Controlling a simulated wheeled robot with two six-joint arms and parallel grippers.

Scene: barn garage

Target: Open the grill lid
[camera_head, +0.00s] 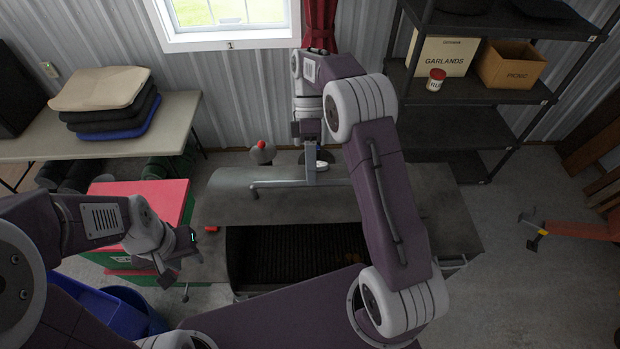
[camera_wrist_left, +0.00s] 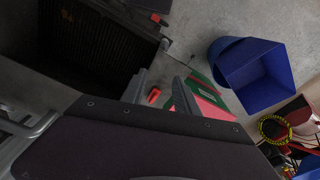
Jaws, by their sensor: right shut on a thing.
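The grill lid (camera_head: 285,207) is a grey curved cover in the middle of the head view. It is raised, and the dark grate (camera_head: 290,257) shows below its front edge. A bar handle (camera_head: 275,184) runs along the lid. My right gripper (camera_head: 312,176) is at this handle from behind and shut on it. My left gripper (camera_head: 180,272) is to the left of the grill, over its left side, apart from the lid. Its fingers are spread and empty in the left wrist view (camera_wrist_left: 165,88). My right arm covers part of the grill's right side.
A red and green box (camera_head: 180,200) and a blue bin (camera_head: 115,310) stand left of the grill. A table with folded cushions (camera_head: 105,90) is at the back left. A dark shelf rack (camera_head: 500,25) stands at the back right. Floor at the right is mostly clear.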

